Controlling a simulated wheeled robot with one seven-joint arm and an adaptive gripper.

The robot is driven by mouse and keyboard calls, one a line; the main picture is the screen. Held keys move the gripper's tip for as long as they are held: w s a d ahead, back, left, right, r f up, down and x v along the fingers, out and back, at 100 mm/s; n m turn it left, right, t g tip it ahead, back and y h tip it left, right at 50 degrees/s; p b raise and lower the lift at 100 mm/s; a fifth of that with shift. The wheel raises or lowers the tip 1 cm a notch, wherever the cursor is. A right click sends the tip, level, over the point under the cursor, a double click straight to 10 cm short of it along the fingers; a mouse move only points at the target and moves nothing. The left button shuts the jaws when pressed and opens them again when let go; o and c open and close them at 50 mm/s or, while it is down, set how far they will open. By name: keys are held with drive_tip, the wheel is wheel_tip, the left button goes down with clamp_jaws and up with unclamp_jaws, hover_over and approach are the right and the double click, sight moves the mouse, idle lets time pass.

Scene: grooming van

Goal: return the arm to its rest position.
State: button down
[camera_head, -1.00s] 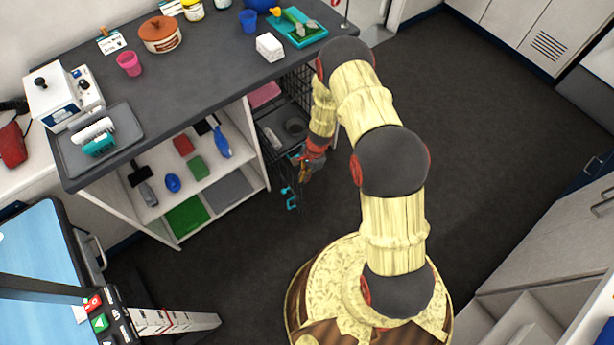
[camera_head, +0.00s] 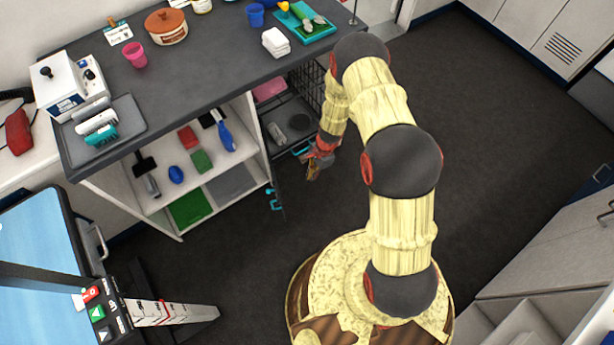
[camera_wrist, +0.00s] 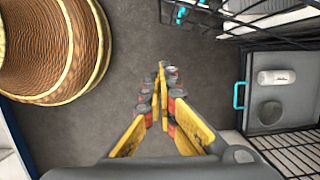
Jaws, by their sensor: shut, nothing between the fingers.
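My gripper (camera_head: 313,172) hangs at the end of my bent arm, in front of the open cage under the dark counter. In the wrist view my gripper (camera_wrist: 163,68) has its yellow fingers together, with nothing between them. It points down over bare floor. My arm reaches up from my round base and folds over, with the forearm hanging down beside the cage. The fingertips look small and partly unclear in the head view.
The wire cage (camera_head: 303,92) holds a grey tray (camera_wrist: 300,85) with a white roll and a dark round dish; a teal handle (camera_wrist: 239,95) is close by. An open door with a teal handle (camera_head: 273,199) stands beside the shelves. The floor (camera_head: 500,130) to the right is clear.

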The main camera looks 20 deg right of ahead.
drive_tip(key=p+v, duration=0.3)
drive_tip(key=v, duration=0.6)
drive_tip(key=shift+s+r, duration=0.2)
drive_tip(key=shift+r, duration=0.2)
drive_tip(key=shift+a, duration=0.1)
